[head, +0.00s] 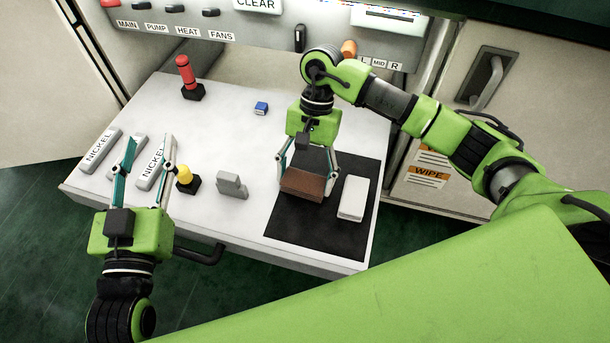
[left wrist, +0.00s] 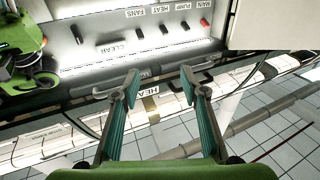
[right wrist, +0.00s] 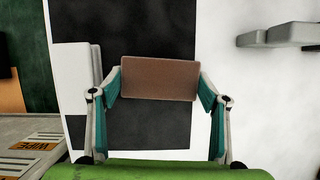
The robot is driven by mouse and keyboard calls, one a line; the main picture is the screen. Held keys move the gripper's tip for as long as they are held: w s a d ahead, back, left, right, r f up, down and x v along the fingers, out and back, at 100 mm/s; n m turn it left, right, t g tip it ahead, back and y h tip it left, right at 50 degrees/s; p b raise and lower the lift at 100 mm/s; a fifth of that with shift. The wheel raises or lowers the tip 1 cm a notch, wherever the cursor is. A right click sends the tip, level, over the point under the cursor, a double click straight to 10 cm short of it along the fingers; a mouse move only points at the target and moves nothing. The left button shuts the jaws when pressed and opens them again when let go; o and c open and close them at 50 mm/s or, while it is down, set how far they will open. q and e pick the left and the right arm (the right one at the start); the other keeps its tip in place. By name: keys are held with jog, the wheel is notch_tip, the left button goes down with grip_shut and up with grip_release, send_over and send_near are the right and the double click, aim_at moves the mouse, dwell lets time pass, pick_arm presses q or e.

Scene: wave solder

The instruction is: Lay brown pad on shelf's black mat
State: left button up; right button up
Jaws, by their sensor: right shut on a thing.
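The brown pad (head: 303,184) is between the fingers of my right gripper (head: 306,176), over the left part of the black mat (head: 318,232) on the white shelf (head: 230,120). The right wrist view shows the brown pad (right wrist: 160,80) spanning the gap between both fingertips, with the mat (right wrist: 150,30) behind it. I cannot tell whether the pad touches the mat. My right gripper is shut on the pad. My left gripper (head: 146,140) is open and empty, at the shelf's front left; its spread fingers (left wrist: 160,80) also show in the left wrist view.
A white block (head: 353,198) lies on the mat right of the pad. A grey block (head: 231,186), yellow knob (head: 185,178), red-handled piece (head: 188,78), blue block (head: 261,108) and NICKEL bars (head: 98,150) sit on the shelf. A control panel (head: 240,30) stands behind.

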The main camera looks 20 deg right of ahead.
pick_arm(q)
jog(key=shift+s+d+r+t+b, duration=0.1)
jog(key=shift+s+r+t+b, duration=0.1)
jog(key=shift+r+t, duration=0.4)
jog(key=shift+s+d+r+t+b, duration=0.1)
jog(key=shift+r+t+b, duration=0.1)
jog(key=shift+r, duration=0.7)
pick_arm(e)
jog(key=shift+f, duration=0.3)
dwell(0.6)
pick_arm(q)
jog(key=shift+r+h, duration=0.25)
jog(key=shift+h, duration=0.05)
jog(key=shift+s+r+t, duration=0.2)
jog(key=shift+r+t, duration=0.3)
jog(key=shift+r, duration=0.15)
pick_arm(e)
jog(key=shift+f, duration=0.15)
jog(key=o, duration=1.1)
jog(key=shift+v, duration=3.75)
